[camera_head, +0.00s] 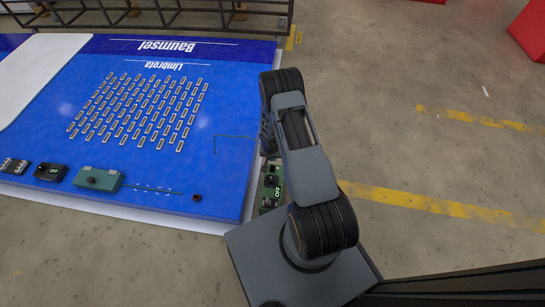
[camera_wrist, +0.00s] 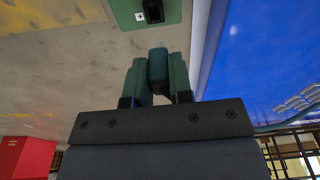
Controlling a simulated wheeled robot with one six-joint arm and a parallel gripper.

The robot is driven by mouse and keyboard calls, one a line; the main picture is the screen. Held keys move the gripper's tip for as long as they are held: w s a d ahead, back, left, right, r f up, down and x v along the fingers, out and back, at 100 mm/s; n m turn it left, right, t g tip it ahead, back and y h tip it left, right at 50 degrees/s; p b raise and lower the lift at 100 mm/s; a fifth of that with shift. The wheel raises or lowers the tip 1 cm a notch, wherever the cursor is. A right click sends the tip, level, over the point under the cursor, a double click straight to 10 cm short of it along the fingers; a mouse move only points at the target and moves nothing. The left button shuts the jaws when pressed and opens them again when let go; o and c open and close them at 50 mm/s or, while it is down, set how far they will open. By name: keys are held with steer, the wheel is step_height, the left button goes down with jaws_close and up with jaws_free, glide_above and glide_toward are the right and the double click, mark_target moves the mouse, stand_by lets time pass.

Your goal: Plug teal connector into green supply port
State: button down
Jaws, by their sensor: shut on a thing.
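The teal connector (camera_wrist: 158,66) is dark teal and sits between the two green fingers of my gripper (camera_wrist: 157,72) in the wrist view. My gripper is shut on it, and its tip points up the picture. The green supply (camera_wrist: 125,12) is at the top of that view, with a black port (camera_wrist: 153,10) and a plus mark beside it. A small gap shows between connector tip and port. In the head view the green supply (camera_head: 270,188) stands at the panel's right edge, partly behind my arm. My fingers and the connector are hidden there.
The blue lightbox panel (camera_head: 230,75) lies left of my arm, with rows of small LED modules (camera_head: 140,110). A thin wire (camera_head: 215,143) loops near my gripper. A teal box (camera_head: 98,179) and a black switch box (camera_head: 50,172) sit on the front edge.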

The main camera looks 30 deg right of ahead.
steer(key=shift+s+f, duration=0.35)
steer(key=shift+f, duration=0.45)
steer(key=shift+s+f+b, duration=0.1)
steer(key=shift+f+b, duration=0.05)
steer(key=shift+b, duration=0.7)
steer(key=shift+f+b, duration=1.25)
steer(key=shift+b, duration=0.1)
steer(key=shift+f+b, duration=1.3)
steer(key=shift+b, duration=0.6)
steer(key=c, duration=0.9)
jaws_free()
steer(key=shift+c, duration=0.2)
step_height(320, 180, up, 8)
steer(key=p, duration=0.4)
steer(key=shift+s+a, duration=0.3)
steer(key=shift+s, duration=0.15)
